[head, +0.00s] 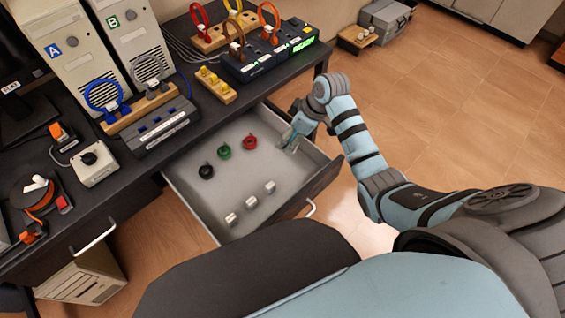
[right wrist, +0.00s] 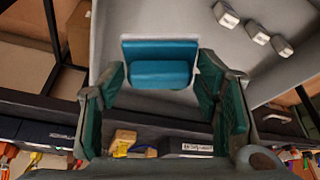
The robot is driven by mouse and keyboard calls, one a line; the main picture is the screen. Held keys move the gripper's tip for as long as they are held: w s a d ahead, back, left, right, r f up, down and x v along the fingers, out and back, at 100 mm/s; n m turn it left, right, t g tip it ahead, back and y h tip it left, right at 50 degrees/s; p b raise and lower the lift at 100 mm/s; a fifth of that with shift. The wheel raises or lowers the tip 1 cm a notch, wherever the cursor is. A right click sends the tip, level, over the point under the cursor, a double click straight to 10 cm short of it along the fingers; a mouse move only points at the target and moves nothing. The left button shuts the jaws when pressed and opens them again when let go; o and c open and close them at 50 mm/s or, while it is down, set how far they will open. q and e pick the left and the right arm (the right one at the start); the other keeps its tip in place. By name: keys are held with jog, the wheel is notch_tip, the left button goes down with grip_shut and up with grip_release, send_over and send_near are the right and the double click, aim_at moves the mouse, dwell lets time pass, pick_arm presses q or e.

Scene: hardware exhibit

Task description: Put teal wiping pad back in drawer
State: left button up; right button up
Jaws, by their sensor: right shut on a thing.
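The teal wiping pad (right wrist: 160,64) shows in the right wrist view as a teal block with a flat, pale-edged plate. My right gripper (right wrist: 161,78) has its green-lined fingers on either side of it and is shut on it. In the head view my right gripper (head: 291,137) is at the right back corner of the open drawer (head: 222,183), over its inside. I cannot tell whether the pad touches the drawer floor. The pad is hard to make out in the head view. My left gripper is not in view.
Black, green (head: 224,152) and red (head: 250,142) round items and several small white blocks (head: 251,202) lie in the drawer. The dark desk (head: 150,152) above carries computer towers, a wooden block (head: 215,87) and a cable rack. The drawer's middle is clear.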

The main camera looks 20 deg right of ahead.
aim_at(286, 165)
notch_tip(286, 165, down, 14)
jog(key=b, duration=0.3)
jog(key=shift+r+b, duration=0.2)
jog(key=shift+b, duration=0.2)
jog(key=shift+c, duration=0.6)
jog(key=o, duration=1.4)
jog(key=shift+r, duration=0.1)
jog(key=p+v, duration=0.4)
jog(key=v, duration=0.8)
jog(key=shift+s+p, duration=0.1)
jog(key=shift+p, duration=0.25)
